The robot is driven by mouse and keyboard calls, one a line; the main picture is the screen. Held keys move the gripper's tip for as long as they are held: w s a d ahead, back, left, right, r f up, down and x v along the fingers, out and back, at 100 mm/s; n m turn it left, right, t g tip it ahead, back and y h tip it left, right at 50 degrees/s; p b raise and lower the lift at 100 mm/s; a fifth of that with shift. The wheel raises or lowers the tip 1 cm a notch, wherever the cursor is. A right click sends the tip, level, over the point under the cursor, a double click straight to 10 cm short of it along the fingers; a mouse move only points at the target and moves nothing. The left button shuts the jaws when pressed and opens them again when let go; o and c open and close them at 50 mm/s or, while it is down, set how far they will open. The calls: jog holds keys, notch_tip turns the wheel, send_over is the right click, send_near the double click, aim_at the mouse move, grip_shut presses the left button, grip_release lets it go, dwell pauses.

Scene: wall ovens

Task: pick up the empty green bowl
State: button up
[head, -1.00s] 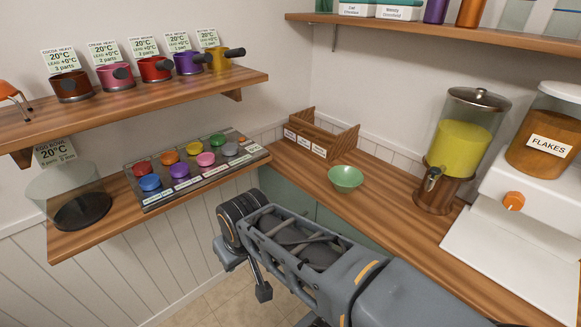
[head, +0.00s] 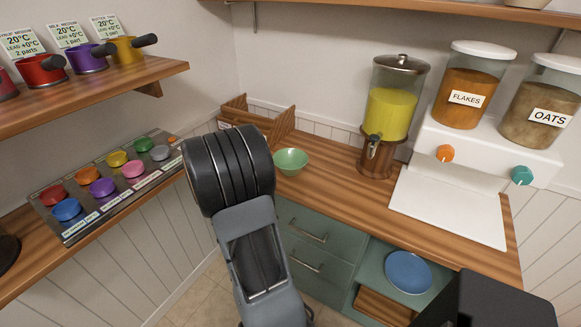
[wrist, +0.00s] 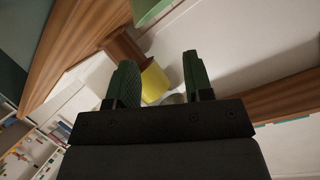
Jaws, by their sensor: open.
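The green bowl (head: 291,161) stands upright on the wooden counter in the head view. Its visible inside looks empty. My arm is just left of it in the picture, and nothing touches the bowl's visible rim. My gripper (wrist: 160,74) shows in the wrist view with its two dark fingers apart and nothing between them. In the head view my gripper cannot be made out.
A wooden box (head: 262,122) stands behind the bowl. A yellow-filled dispenser (head: 389,112) is to its right, beside the flakes container (head: 467,86). A shelf (head: 100,95) with pots and a tray of coloured lids (head: 108,182) are left. A blue plate (head: 408,272) sits in a low compartment.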

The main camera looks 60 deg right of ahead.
jog(key=s+d+f, duration=0.1)
jog(key=d, duration=0.1)
jog(key=s+d+f+g, duration=0.1)
jog(key=d, duration=0.2)
jog(key=s+d+f+m+g, duration=0.1)
jog(key=s+d, duration=0.1)
jog(key=d, duration=0.1)
jog(key=shift+f, duration=0.35)
jog(key=shift+p+x, duration=0.3)
jog(key=shift+x, duration=2.8)
grip_shut()
